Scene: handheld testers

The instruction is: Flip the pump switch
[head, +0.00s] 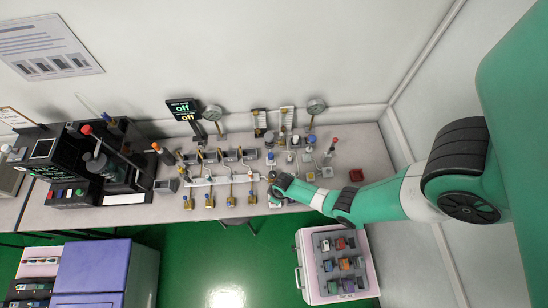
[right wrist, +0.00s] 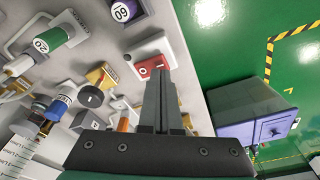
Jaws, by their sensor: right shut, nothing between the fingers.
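In the right wrist view, a red rocker switch (right wrist: 154,65) marked with a line and a circle sits on a white plate; it looks like the pump switch. My right gripper (right wrist: 161,78) is shut and empty. Its fingertips overlap the switch's lower right edge in this view; I cannot tell whether they touch it. In the head view, my right gripper (head: 274,188) is over the front edge of the bench, and the switch there is hidden or too small to make out. A black display (head: 183,109) at the back reads "off" twice. My left gripper is not in view.
Valves and fittings crowd the bench (head: 350,150) around my right gripper, including a dark round knob (right wrist: 89,97) and a green cylinder (right wrist: 54,40) marked 20. Dark equipment (head: 95,155) stands at left. A pink-topped cart (head: 310,285) stands below the bench's front edge.

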